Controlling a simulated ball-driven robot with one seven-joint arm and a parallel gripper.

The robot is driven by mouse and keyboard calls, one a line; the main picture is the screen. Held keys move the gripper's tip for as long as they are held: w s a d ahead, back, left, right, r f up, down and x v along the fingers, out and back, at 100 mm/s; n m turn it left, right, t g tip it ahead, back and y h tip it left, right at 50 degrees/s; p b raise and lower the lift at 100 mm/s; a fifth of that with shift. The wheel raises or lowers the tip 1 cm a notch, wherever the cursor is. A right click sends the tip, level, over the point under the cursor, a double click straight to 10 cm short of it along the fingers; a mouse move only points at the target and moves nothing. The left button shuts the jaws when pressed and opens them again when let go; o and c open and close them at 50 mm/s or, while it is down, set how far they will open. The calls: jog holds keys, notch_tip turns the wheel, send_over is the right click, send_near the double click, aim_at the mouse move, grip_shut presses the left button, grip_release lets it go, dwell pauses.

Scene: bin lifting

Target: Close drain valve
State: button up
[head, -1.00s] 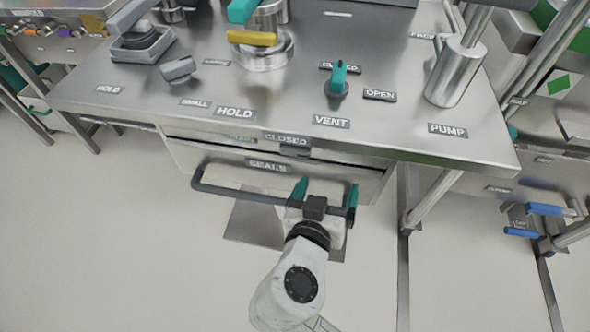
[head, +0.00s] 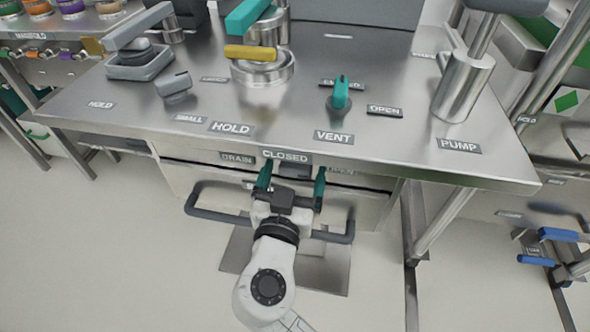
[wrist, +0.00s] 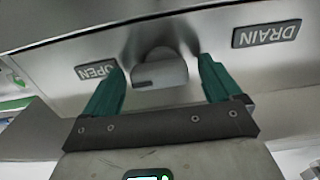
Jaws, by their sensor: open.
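The drain valve is a grey rounded knob (wrist: 160,69) on the steel front panel under the worktop. In the wrist view it sits between an OPEN label (wrist: 97,70) and a DRAIN label (wrist: 266,33), both upside down. In the head view the knob (head: 296,169) is partly hidden by the worktop edge and my gripper. In the wrist view the fingers (wrist: 160,76) show gaps to the knob.
A grey bar handle (head: 212,213) runs across the drawer front below and behind my gripper. The steel worktop (head: 290,110) overhangs, carrying a teal vent knob (head: 340,94) and a pump lever post (head: 463,88). Open floor lies in front.

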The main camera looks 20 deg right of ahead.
jog(key=shift+w+d, duration=0.4)
jog(key=shift+w, duration=0.2)
jog(key=shift+c, duration=0.3)
jog(key=c, duration=0.9)
